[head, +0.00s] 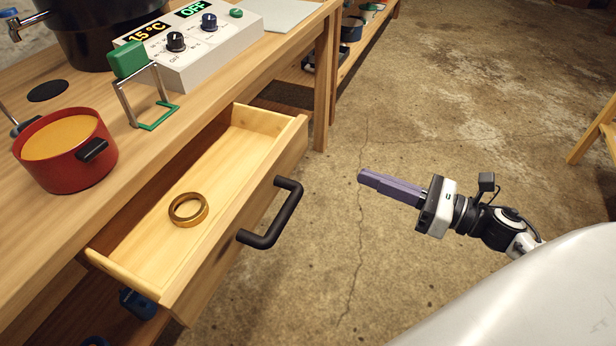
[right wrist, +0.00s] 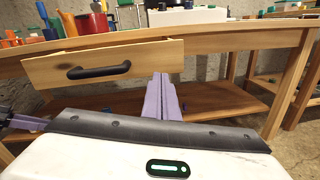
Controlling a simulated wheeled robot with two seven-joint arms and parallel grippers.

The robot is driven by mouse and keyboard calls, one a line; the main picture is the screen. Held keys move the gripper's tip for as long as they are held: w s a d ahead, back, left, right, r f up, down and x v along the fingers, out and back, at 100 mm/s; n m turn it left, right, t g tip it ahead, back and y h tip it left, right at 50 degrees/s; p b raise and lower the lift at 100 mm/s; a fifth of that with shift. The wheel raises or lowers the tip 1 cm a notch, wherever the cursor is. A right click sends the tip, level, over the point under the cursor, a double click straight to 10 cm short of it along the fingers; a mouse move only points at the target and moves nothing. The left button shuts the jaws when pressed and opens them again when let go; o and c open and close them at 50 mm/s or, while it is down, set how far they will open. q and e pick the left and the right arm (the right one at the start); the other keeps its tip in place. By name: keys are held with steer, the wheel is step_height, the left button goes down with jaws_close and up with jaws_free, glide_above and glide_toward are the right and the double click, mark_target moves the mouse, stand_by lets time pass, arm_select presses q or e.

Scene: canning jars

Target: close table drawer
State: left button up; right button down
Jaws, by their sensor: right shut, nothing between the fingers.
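The wooden table drawer (head: 243,218) is pulled out from the table (head: 138,222), with a black bar handle (head: 272,216) on its front. A brass-coloured ring (head: 188,209) lies inside the drawer. My right gripper (head: 362,176) is shut and empty, out in front of the drawer and to the right of the handle, apart from both. In the right wrist view, the drawer front (right wrist: 140,73) and its handle (right wrist: 98,71) show beyond the purple fingers (right wrist: 162,95), which lie right of the handle. My left gripper does not show in the head view; a purple piece at the wrist view's left edge is unclear.
On the tabletop stand a red pot (head: 66,150), a white control box (head: 190,45) and a green-handled metal piece (head: 143,85). A wooden leg stands at the far right (head: 592,135). The concrete floor (head: 330,260) between drawer and gripper is clear.

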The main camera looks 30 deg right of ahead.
steer(key=n+g+y, duration=0.1)
steer(key=n, duration=0.3)
steer(key=b, duration=0.1)
glide_toward(291, 156)
steer(key=x, duration=0.6)
steer(key=shift+w+a+f, duration=0.1)
steer(key=shift+w, duration=0.15)
